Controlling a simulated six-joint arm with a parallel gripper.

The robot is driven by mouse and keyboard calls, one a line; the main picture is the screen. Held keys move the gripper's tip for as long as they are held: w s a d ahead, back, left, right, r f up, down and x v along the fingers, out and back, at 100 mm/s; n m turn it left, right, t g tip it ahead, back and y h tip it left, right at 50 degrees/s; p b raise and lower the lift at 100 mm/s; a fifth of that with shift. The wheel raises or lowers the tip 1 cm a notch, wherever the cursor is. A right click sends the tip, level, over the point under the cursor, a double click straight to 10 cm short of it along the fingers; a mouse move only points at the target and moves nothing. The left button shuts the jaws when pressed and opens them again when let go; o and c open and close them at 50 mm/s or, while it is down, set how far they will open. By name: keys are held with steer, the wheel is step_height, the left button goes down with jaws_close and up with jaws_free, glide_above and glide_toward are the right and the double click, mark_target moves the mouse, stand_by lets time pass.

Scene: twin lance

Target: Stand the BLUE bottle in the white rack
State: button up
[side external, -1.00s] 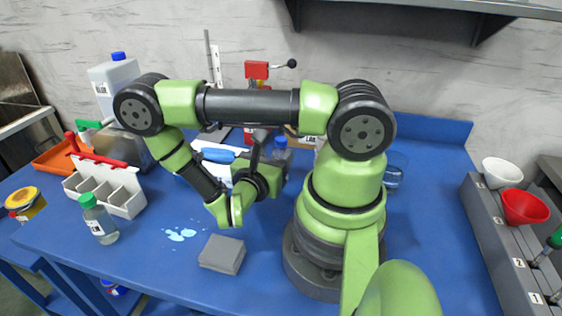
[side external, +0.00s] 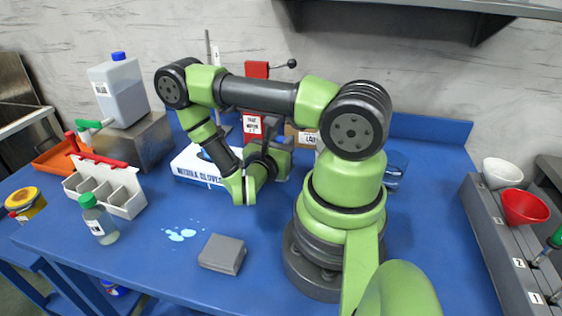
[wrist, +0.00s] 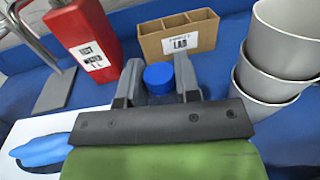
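The blue bottle's round cap (wrist: 158,77) shows between my gripper's fingers (wrist: 158,80) in the wrist view. Part of its body shows below the cap; the rest is hidden. In the side view my gripper (side external: 277,163) is behind the glove box's right end, and the bottle is hidden by the arm. The fingers stand on both sides of the bottle; whether they press on it I cannot tell. The white rack (side external: 127,206), with several open compartments and a red bar on its back edge, stands at the left of the blue table, far from my gripper.
A green-capped bottle (side external: 99,222) stands in front of the rack. A grey block (side external: 222,254) and a pale blue spill (side external: 181,235) lie mid-table. Near my gripper are a glove box (side external: 196,168), a red device (wrist: 85,38), a cardboard box (wrist: 178,36) and stacked grey cups (wrist: 275,60).

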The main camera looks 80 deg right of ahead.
jaws_close()
step_height(320, 180, up, 10)
steer(key=shift+f, duration=0.1)
steer(key=w+a+r+n+t+y, duration=0.1)
steer(key=w+a+n+t+y, duration=0.1)
steer(key=w+a+n+t, duration=0.2)
steer(key=w+a+r+n+t+y, duration=0.1)
steer(key=w+a+n+t, duration=0.4)
steer(key=w+a+t, duration=0.5)
steer(key=w+a, duration=0.2)
steer(key=a, duration=0.3)
steer(key=shift+a+r+n+y, duration=0.2)
steer(key=shift+r+n+y, duration=0.1)
steer(key=shift+r+y, duration=0.1)
